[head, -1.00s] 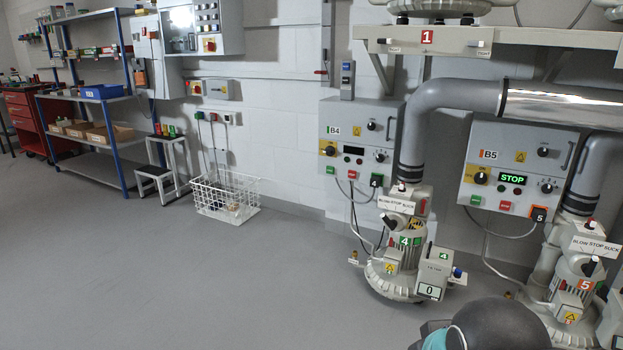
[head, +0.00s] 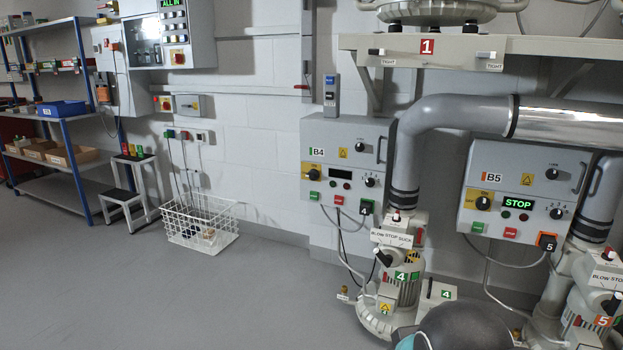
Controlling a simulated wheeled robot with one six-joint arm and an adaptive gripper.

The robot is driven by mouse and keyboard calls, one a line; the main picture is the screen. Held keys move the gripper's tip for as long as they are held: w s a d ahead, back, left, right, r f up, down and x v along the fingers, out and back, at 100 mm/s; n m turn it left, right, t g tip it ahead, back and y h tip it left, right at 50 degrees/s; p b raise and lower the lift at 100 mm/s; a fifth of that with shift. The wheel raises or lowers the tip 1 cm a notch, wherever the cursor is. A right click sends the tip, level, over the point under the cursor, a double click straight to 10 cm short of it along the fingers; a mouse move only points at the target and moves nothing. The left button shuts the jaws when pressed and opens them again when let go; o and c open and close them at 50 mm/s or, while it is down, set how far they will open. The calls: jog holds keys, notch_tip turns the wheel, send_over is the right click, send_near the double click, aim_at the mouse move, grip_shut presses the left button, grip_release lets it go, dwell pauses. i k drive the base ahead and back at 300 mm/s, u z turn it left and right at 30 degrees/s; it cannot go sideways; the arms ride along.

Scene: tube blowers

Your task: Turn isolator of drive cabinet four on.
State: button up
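Drive cabinet four, a grey box marked B4 (head: 348,135), is on the wall at right of centre in the head view. Its isolator is a black rotary knob on a yellow plate (head: 313,173) at the cabinet's left side; its exact setting is too small to read. The cabinet's small display (head: 341,174) is dark. A green and a red button sit below it. My gripper is not in view; only a dark rounded part of my arm shows at the bottom edge, well below the cabinet.
Blower 4 (head: 400,290) stands on the floor below B4, its grey pipe rising at the cabinet's right. Cabinet B5 (head: 520,165) at right shows a lit green STOP. A white wire basket (head: 200,228) stands by the wall at left.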

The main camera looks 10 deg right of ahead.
aim_at(313, 174)
jog(key=z, duration=0.45)
jog(key=i, duration=1.15)
jog(key=u, duration=0.1)
